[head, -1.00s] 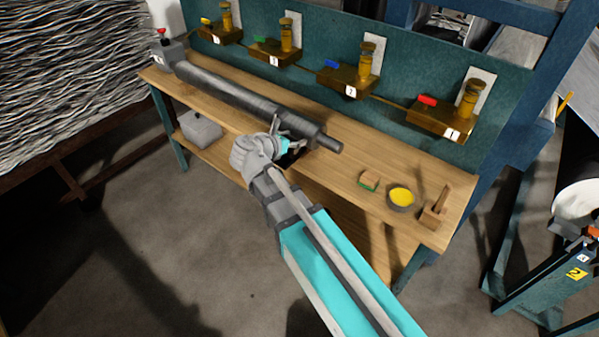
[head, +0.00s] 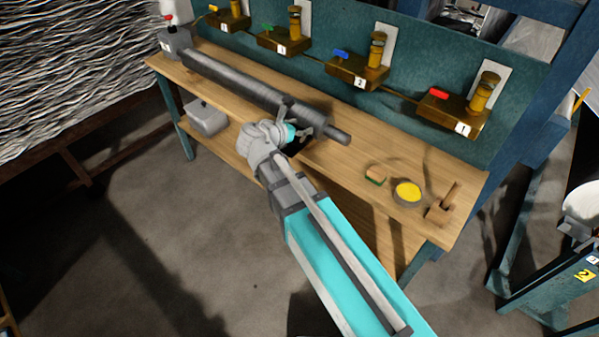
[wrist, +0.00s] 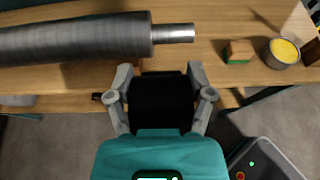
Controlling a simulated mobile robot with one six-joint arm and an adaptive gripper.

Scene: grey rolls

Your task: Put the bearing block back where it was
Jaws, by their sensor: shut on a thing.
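My gripper (wrist: 160,72) is shut on a dark, nearly black block, which I take to be the bearing block (wrist: 160,104). In the wrist view the block sits between the two fingers, in front of the bench's near edge. In the head view my gripper (head: 298,128) is at the near side of the grey roll, close to its right end, and mostly hides the block. The grey roll (head: 240,85) lies along the bench with its bare shaft (wrist: 174,33) sticking out to the right. A grey block with a red knob (head: 174,42) stands at the roll's left end.
On the bench (head: 330,172), right of my gripper, are a small brush-like block (head: 375,175), a bowl of yellow stuff (head: 407,192) and a wooden tool (head: 443,206). Brass units with coloured levers (head: 452,110) line the back panel. A grey box (head: 206,117) rests on the lower shelf.

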